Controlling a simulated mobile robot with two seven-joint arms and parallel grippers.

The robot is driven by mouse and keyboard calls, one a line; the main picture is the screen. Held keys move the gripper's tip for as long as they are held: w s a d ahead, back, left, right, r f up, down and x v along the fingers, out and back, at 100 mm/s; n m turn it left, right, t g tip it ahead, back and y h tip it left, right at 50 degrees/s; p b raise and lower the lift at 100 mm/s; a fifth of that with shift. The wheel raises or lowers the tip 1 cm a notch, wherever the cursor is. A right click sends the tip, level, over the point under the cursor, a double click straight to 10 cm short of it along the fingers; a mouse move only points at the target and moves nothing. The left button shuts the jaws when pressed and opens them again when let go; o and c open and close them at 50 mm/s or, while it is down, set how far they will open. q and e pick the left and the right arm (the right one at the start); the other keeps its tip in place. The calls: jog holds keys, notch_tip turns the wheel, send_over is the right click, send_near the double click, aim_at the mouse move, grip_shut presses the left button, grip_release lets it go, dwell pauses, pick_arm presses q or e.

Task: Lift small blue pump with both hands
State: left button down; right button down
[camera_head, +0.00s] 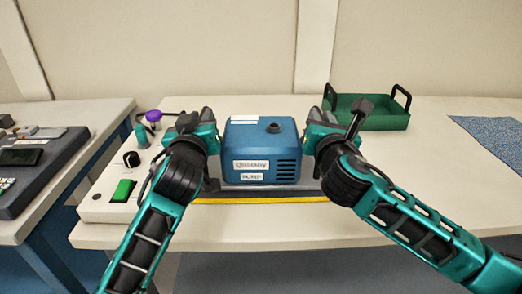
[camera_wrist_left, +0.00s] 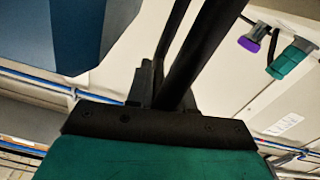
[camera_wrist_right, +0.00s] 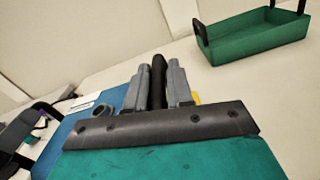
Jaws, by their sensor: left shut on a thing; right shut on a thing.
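The small blue pump (camera_head: 262,150) is upright at the front of the white bench, with white labels on its front and a dark round port on top. It also shows at the upper left of the left wrist view (camera_wrist_left: 85,35) and at the left of the right wrist view (camera_wrist_right: 75,125). My left gripper (camera_head: 210,128) is shut at the pump's left side. My right gripper (camera_head: 317,130) is shut at its right side, with a black bar between its fingers in the right wrist view. The exact grip points are mostly hidden by the grippers in the head view.
A dark base with a yellow front strip (camera_head: 262,199) lies below the pump at the bench edge. A green tray with black handles (camera_head: 365,119) stands behind at the right. A control box with a green switch (camera_head: 123,190) is at the left. A blue mat (camera_head: 495,138) lies far right.

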pick_arm(q)
jog(key=shift+d, duration=0.2)
pick_arm(e)
jog(key=shift+a, duration=0.25)
